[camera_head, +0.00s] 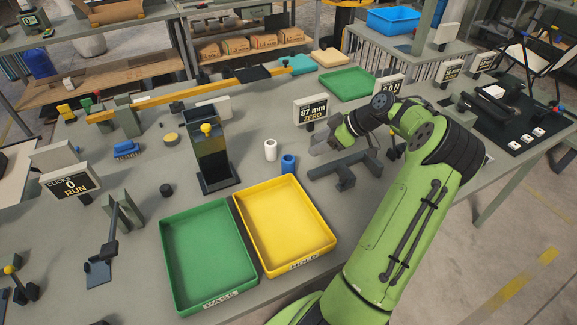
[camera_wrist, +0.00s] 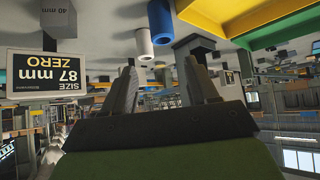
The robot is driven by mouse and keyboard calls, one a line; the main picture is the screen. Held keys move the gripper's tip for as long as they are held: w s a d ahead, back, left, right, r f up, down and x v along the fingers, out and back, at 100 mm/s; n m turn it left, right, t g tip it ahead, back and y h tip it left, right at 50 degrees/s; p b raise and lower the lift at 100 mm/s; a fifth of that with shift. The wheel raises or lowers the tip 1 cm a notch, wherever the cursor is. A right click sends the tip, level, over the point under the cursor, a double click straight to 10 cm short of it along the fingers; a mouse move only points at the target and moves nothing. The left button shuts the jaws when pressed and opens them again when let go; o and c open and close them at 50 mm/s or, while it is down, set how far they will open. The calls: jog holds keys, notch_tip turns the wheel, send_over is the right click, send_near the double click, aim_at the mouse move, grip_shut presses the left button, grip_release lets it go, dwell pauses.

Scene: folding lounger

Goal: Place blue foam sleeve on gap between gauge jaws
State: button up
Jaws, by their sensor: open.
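The blue foam sleeve (camera_head: 288,164) stands upright on the table, just behind the yellow tray. It also shows at the top of the wrist view (camera_wrist: 160,18), beside a white sleeve (camera_wrist: 145,44). My gripper (camera_head: 318,144) is open and empty, to the right of both sleeves and apart from them. Its two fingers frame empty space in the wrist view (camera_wrist: 161,84). A dark grey fixture (camera_head: 345,168), which looks like the gauge, lies below and right of my gripper. My gripper and arm partly hide that area, and I cannot make out the gap between its jaws clearly.
A sign reading 87 mm ZERO (camera_head: 310,110) stands behind my gripper. The white sleeve (camera_head: 270,149) stands close behind the blue one. A yellow tray (camera_head: 328,252) and a green tray (camera_head: 170,274) lie in front. A tall dark post (camera_head: 209,155) stands left.

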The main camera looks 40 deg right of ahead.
aim_at(290, 158)
jog(key=b+x, duration=0.1)
jog(key=x, duration=0.6)
jog(key=b+x, duration=0.1)
jog(key=x, duration=0.7)
jog(key=shift+a, duration=0.3)
jog(key=shift+s, duration=0.15)
jog(key=shift+c, duration=0.3)
jog(key=c, duration=0.7)
